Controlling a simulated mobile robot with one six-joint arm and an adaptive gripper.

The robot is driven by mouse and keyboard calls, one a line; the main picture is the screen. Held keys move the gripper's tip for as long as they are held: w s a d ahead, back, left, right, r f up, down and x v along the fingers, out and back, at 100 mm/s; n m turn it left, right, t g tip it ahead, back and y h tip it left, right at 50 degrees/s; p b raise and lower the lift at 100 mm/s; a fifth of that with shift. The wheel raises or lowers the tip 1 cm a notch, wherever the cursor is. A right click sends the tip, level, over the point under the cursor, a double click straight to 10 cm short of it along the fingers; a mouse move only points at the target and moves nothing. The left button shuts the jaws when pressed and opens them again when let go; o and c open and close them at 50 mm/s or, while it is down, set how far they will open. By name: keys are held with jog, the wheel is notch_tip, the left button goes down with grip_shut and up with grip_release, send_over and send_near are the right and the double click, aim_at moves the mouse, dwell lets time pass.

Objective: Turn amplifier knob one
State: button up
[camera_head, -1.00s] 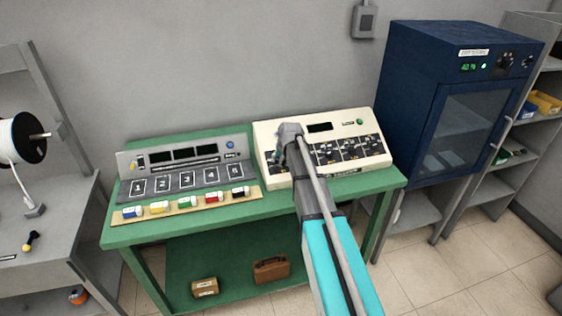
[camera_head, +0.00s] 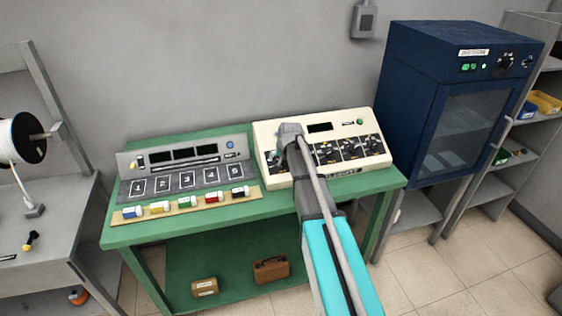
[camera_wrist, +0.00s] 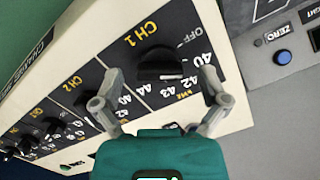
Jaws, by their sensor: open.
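The amplifier (camera_head: 325,117) is a cream box with a sloped face on the green bench, with a row of black knobs on dark panels. In the wrist view, the black channel 1 knob (camera_wrist: 160,66) sits under the yellow "CH 1" label, with OFF and numbers from 40 to 44 around it. My gripper (camera_wrist: 161,74) is open, with one finger on each side of this knob. A gap shows between the knob and each finger; I cannot tell their depth.
The channel 2 knob (camera_wrist: 75,82) and further knobs lie to the left in the wrist view. A grey console (camera_head: 190,155) with a blue button (camera_wrist: 283,57) is beside the amplifier. A blue oven (camera_head: 440,90) stands right.

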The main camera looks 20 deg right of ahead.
jog(key=shift+n, duration=0.3)
jog(key=n, duration=0.3)
jog(key=shift+h, duration=0.3)
jog(key=n, duration=0.3)
jog(key=shift+n, duration=0.4)
jog(key=shift+s+r, duration=0.1)
jog(key=shift+r, duration=0.1)
jog(key=p+v, duration=1.3)
jog(key=s+a+f+g+b, duration=0.2)
jog(key=s+a+f+b, duration=0.2)
jog(key=s+f+b, duration=0.3)
jog(key=s+a+f+m+g+b, duration=0.1)
jog(key=s+a+f+b, duration=0.3)
jog(key=s, duration=1.2)
notch_tip(320, 180, down, 6)
jog(key=g+b, duration=0.1)
jog(key=b, duration=0.3)
jog(key=shift+s+r+b, duration=0.2)
jog(key=shift+s+b, duration=0.1)
